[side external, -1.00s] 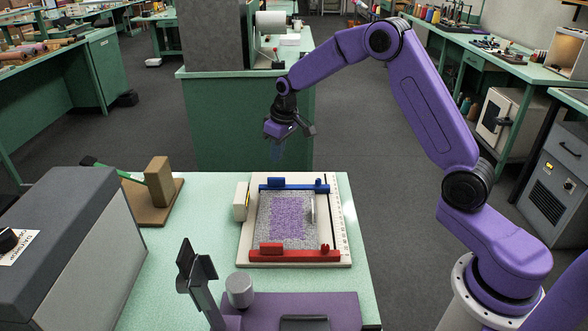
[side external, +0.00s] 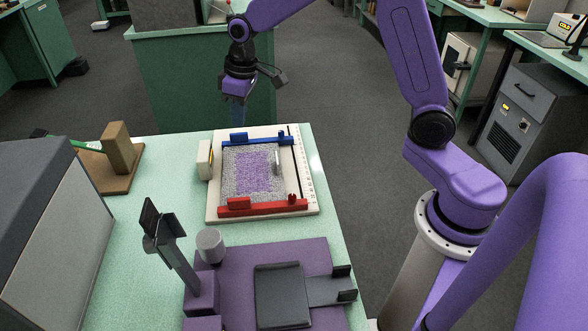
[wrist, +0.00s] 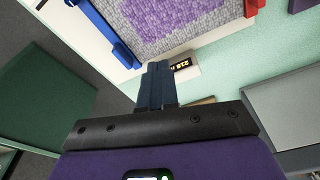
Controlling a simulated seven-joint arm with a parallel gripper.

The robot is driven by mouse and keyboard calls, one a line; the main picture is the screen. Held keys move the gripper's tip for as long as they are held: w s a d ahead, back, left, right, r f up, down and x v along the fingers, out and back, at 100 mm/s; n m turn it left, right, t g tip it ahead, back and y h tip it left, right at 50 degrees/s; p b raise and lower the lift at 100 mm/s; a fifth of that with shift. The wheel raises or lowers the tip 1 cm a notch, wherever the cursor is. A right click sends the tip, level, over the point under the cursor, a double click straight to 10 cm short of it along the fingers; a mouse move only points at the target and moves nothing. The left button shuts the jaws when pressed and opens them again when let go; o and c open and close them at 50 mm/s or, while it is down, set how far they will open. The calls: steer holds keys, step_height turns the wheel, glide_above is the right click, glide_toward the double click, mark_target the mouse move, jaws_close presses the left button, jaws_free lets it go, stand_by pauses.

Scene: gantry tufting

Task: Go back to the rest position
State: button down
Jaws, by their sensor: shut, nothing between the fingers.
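My gripper (side external: 237,112) hangs with its fingers pointing down, just behind the far edge of a white frame (side external: 213,205). Its dark blue fingers are together with nothing between them, and they also show in the wrist view (wrist: 157,70). They stand apart from the frame. The frame holds a grey cloth (side external: 285,183) with a purple tufted patch (side external: 253,171). A blue bar (side external: 262,142) lies along the far side of the cloth and a red bar (side external: 262,208) along the near side.
A small white box with a lit display (wrist: 187,66) sits beside the frame. A large grey machine (side external: 50,225) fills the left.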

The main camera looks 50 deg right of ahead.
steer(key=s+a+r+n, duration=0.2)
steer(key=s+a, duration=0.1)
steer(key=s, duration=0.8)
steer(key=s+d+n, duration=0.2)
steer(key=s, duration=0.9)
steer(key=s+d+n+g, duration=0.1)
steer(key=s+d+n, duration=0.2)
steer(key=s, duration=0.8)
steer(key=shift+s, duration=0.15)
